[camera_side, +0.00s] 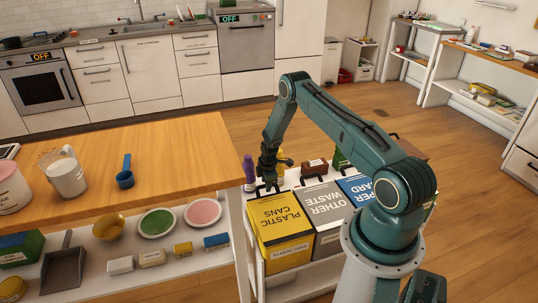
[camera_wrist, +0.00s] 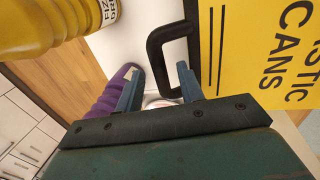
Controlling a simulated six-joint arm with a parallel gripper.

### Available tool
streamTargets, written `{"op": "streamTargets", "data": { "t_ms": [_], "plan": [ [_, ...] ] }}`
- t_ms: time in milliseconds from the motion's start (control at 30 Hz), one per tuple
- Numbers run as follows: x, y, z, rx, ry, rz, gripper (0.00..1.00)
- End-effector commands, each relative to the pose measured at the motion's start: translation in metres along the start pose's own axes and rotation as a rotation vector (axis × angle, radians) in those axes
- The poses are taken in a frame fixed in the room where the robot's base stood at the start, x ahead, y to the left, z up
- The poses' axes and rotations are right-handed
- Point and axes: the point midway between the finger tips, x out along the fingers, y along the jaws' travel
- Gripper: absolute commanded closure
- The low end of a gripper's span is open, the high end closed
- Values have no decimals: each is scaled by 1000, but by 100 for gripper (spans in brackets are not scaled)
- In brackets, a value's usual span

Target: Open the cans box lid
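The cans box (camera_side: 282,225) is yellow, marked "PLASTIC CANS", and its lid (camera_side: 275,212) lies shut. The lid also shows at the right of the wrist view (camera_wrist: 270,60). A black loop handle (camera_wrist: 153,50) sticks out from the lid's edge. My gripper (camera_side: 267,178) is at the handle's side of the box in the side view. In the wrist view my gripper (camera_wrist: 158,85) is open, with its two fingers apart. The handle's near end reaches toward the gap between them. I cannot tell whether a finger touches it.
A purple bottle (camera_wrist: 112,97) stands close beside the left finger. A yellow bottle (camera_wrist: 50,25) is near it. The grey "OTHER WASTE" box (camera_side: 322,212) and the blue paper box (camera_side: 357,187) stand beside the cans box. A wooden counter (camera_side: 185,150) is on the left.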

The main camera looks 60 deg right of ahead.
Motion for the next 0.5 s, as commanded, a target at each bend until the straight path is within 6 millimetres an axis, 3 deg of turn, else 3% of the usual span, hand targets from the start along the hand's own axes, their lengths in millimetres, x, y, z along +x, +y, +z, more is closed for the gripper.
{"op": "streamTargets", "data": {
  "t_ms": [133,333,500],
  "plan": [
    [0,0,0,0,0,0,62],
    [0,0,0,0,0,0,100],
    [0,0,0,0,0,0,100]
  ]
}}
